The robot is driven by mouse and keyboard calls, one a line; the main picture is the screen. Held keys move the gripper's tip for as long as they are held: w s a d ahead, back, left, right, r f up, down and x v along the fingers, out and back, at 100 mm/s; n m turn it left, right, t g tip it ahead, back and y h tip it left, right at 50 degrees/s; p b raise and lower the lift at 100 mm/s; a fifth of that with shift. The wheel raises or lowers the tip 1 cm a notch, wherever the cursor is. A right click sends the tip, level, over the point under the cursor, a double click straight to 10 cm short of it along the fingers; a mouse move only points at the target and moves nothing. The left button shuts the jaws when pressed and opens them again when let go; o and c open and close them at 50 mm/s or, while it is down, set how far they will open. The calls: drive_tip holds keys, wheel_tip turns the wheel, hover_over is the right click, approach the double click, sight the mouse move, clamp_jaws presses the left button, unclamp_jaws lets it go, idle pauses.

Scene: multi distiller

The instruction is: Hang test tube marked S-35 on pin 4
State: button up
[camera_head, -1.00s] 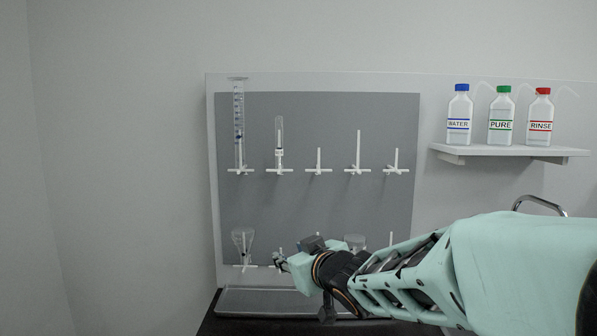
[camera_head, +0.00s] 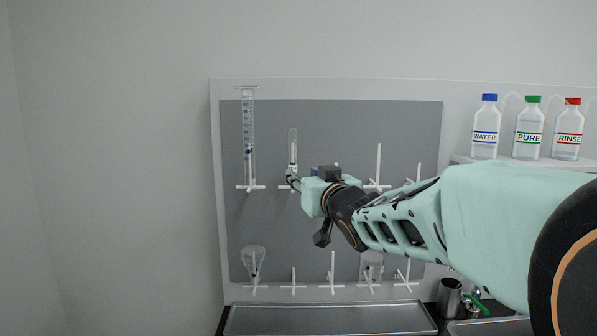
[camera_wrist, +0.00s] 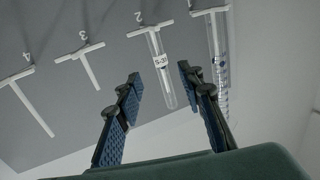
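The test tube (camera_head: 293,146) hangs on the second pin of the upper row. In the wrist view the tube (camera_wrist: 163,76) hangs on the pin marked 2, and its label appears to read S-35. My gripper (camera_wrist: 159,75) is open, with one finger on each side of the tube in that picture; I cannot tell whether they touch it. In the head view my gripper (camera_head: 293,184) is at the tube's lower end, and my arm hides part of the board. Pin 4 (camera_head: 378,164) is bare; it also shows in the wrist view (camera_wrist: 32,103).
A graduated cylinder (camera_head: 248,135) hangs on pin 1, close beside the tube. Pin 3 (camera_wrist: 89,68) is bare. Flasks (camera_head: 253,262) hang on the lower row. Three bottles (camera_head: 529,132) stand on a shelf at right. A metal tray (camera_head: 325,320) lies below the board.

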sight(294, 168)
drive_tip(key=shift+p+x, duration=1.35)
drive_tip(key=shift+x, duration=3.7)
drive_tip(key=shift+s, duration=0.1)
drive_tip(key=shift+c, duration=0.5)
clamp_jaws()
wheel_tip(294, 168, up, 13)
drive_tip(key=p, duration=1)
